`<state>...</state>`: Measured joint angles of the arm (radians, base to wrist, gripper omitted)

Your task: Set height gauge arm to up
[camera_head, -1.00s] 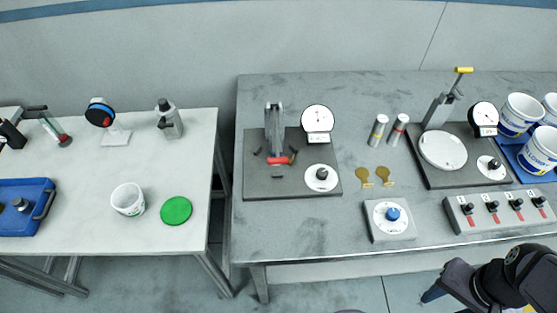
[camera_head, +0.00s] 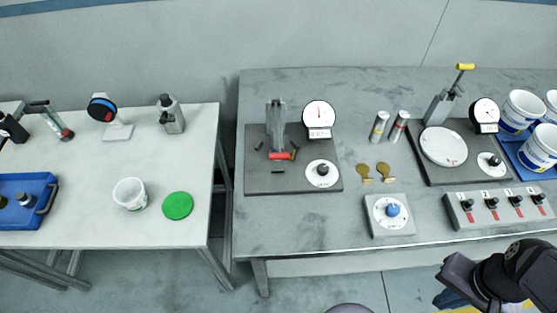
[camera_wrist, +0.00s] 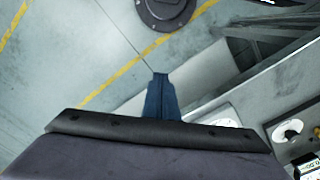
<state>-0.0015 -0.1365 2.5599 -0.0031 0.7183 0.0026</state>
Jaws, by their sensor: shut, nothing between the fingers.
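Two stands with dials and levers are on the grey bench, and I cannot tell by label which is the height gauge. The left stand (camera_head: 262,183) has a lever with a red grip (camera_head: 279,155), low and near its base, beside a round dial (camera_head: 319,114). The right stand (camera_head: 455,178) has a lever raised with a yellow grip (camera_head: 465,67) on top, a white round plate (camera_head: 443,146) and a dial (camera_head: 486,112). My gripper (camera_head: 447,299) is at the bottom right, off the bench's front edge, away from both. Its blue fingers (camera_wrist: 161,97) are together and empty in the wrist view.
A blue-knob box (camera_head: 390,214) and a switch panel (camera_head: 498,206) are near the bench front. Two cylinders (camera_head: 379,126) and two brass tags (camera_head: 364,173) lie between the stands. White cups (camera_head: 522,113) are at the right. A white table (camera_head: 90,225) stands left.

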